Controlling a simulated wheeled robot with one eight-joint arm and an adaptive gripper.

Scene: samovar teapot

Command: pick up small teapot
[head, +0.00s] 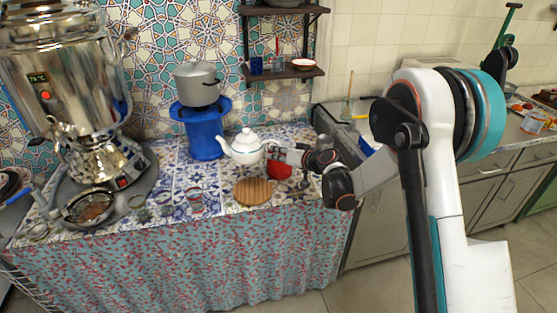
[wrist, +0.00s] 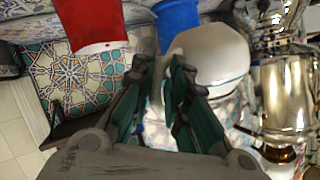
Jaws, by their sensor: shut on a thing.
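The small teapot (head: 246,148) is white with a knobbed lid and a spout pointing left, and it is upright over the tiled table. My gripper (head: 272,151) reaches it from the right and is shut on its handle side. In the wrist view my fingers (wrist: 165,75) close on a pale part beside the white teapot body (wrist: 217,55). The handle is mostly hidden by the fingers. I cannot tell whether the teapot's base touches the table.
A large silver samovar (head: 70,85) stands at left. A grey pot (head: 197,84) sits on a blue stand (head: 205,135) behind the teapot. A red vessel (head: 279,170) is just below my gripper. A round wooden board (head: 252,191) and small glasses (head: 195,200) lie in front.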

